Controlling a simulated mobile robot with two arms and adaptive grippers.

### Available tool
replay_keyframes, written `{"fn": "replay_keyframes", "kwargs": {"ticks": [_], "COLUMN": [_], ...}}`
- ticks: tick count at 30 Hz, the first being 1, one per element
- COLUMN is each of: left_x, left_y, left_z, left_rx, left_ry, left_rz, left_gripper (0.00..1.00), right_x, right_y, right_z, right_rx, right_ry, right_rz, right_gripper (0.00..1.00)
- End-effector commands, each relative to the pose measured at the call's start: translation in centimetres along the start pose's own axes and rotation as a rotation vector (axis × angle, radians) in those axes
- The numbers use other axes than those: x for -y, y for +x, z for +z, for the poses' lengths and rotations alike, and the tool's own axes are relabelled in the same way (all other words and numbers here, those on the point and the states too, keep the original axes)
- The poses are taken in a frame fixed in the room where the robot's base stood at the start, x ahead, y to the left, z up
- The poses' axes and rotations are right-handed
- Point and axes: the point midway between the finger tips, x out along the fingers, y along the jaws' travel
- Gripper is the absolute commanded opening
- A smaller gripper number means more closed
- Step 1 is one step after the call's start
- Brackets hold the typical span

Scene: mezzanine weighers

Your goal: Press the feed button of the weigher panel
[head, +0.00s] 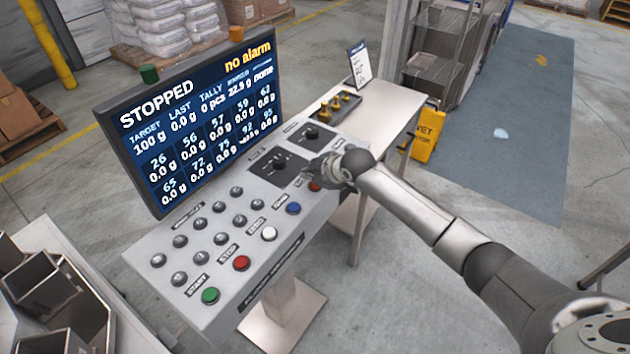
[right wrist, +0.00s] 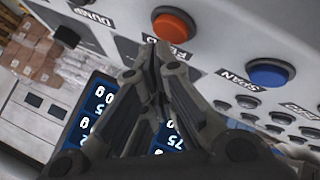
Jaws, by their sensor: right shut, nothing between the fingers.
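The weigher panel is a sloped grey console (head: 225,285) with a dark screen (head: 200,125) reading STOPPED and no alarm. The feed button is round and orange-red; in the head view (head: 314,186) my right gripper partly covers it. In the right wrist view the feed button (right wrist: 175,22) shows clearly, with its label FEED beside it. My right gripper (head: 312,168) is shut and empty over the panel, close to this button. In the right wrist view its fingertips (right wrist: 162,48) lie over the label, just short of the button; contact cannot be told. My left gripper is not in view.
A blue span button (head: 293,208) sits beside the feed button, then white (head: 269,233), red stop (head: 241,263) and green start (head: 210,295) buttons. Black knobs (head: 279,163) lie behind. A steel table (head: 375,115) holds brass weights; a yellow wet-floor sign (head: 426,135) stands beyond.

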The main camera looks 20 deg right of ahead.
Motion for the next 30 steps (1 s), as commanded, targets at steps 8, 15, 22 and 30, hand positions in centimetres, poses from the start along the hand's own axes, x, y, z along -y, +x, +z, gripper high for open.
{"fn": "replay_keyframes", "kwargs": {"ticks": [8,15,22,30], "left_x": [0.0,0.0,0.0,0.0], "left_y": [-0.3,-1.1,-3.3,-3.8], "left_z": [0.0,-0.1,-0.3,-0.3], "left_rx": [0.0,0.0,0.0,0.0], "left_ry": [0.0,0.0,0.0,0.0], "left_rz": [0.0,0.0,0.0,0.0], "left_gripper": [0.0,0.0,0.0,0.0], "right_x": [-0.2,-0.7,-1.9,-2.8], "right_y": [-0.3,-0.8,-2.5,-3.8], "right_z": [-0.2,-0.6,-1.8,-2.8], "right_rx": [-0.001,-0.002,-0.001,-0.001], "right_ry": [0.0,0.0,0.0,0.0], "right_rz": [0.001,0.002,0.002,0.002], "right_gripper": [0.0,0.0,0.0,0.0]}}
